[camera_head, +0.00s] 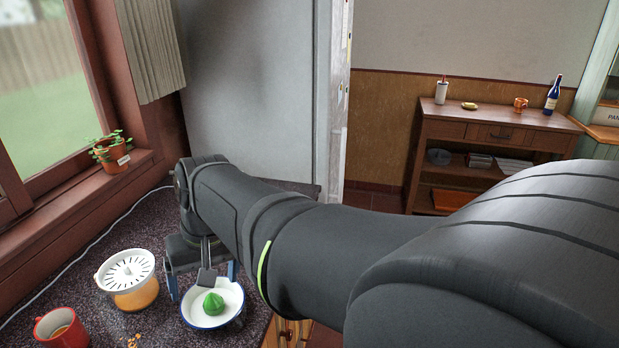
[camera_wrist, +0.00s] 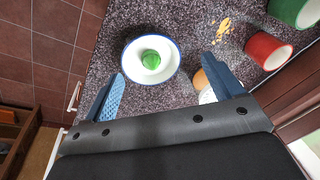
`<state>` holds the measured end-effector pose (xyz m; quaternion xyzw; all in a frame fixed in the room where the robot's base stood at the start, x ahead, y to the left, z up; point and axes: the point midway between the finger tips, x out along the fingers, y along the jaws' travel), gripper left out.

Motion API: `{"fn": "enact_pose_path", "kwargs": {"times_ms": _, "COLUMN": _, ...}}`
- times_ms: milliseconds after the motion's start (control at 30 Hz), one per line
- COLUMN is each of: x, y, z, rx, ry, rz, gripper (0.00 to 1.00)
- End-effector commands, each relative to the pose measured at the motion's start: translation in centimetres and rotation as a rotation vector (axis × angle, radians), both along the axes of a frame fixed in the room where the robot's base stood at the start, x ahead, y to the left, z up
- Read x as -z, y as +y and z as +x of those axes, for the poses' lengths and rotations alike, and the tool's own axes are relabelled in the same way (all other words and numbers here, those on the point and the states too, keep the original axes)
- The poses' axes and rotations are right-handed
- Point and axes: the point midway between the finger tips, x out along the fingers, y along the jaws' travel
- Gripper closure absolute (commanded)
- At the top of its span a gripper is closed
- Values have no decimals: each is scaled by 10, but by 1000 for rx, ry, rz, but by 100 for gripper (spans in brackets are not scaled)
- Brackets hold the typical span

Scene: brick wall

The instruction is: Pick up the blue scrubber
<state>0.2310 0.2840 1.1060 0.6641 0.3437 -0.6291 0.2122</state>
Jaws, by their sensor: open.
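I cannot make out a blue scrubber in either view. A small green object (camera_head: 213,303) sits in a white dish with a blue rim (camera_head: 190,318) on the speckled counter. In the wrist view the green object (camera_wrist: 150,57) looks round and lies near the middle of the dish (camera_wrist: 133,70). My gripper (camera_head: 203,278) is over the dish in the head view. In the wrist view my gripper (camera_wrist: 164,85) is open and empty, its blue-padded fingers wide apart, one on each side of the dish's near edge.
A white and orange juicer (camera_head: 128,280) and a red mug (camera_head: 62,328) stand left of the dish. Orange crumbs (camera_wrist: 223,28) lie on the counter, with a green container (camera_wrist: 295,10) beyond. A potted plant (camera_head: 111,154) is on the windowsill.

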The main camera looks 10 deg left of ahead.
Motion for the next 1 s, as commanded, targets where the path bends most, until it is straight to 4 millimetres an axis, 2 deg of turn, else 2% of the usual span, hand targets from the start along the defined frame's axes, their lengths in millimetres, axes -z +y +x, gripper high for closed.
{"fn": "enact_pose_path", "kwargs": {"times_ms": 33, "x": 0, "y": 9, "z": -16, "rx": -82, "ry": -6, "rz": -19, "gripper": 15}}
{"fn": "enact_pose_path", "kwargs": {"times_ms": 300, "x": -1, "y": 36, "z": -88, "rx": -466, "ry": -55, "rz": -116, "gripper": 15}}
{"fn": "enact_pose_path", "kwargs": {"times_ms": 500, "x": -2, "y": 42, "z": -122, "rx": -648, "ry": -84, "rz": -160, "gripper": 15}}
{"fn": "enact_pose_path", "kwargs": {"times_ms": 633, "x": -1, "y": 43, "z": -130, "rx": -692, "ry": -92, "rz": -174, "gripper": 15}}
{"fn": "enact_pose_path", "kwargs": {"times_ms": 733, "x": 9, "y": 43, "z": -131, "rx": -698, "ry": -93, "rz": -177, "gripper": 15}}
{"fn": "enact_pose_path", "kwargs": {"times_ms": 1000, "x": 66, "y": 42, "z": -130, "rx": -696, "ry": -90, "rz": -179, "gripper": 15}}
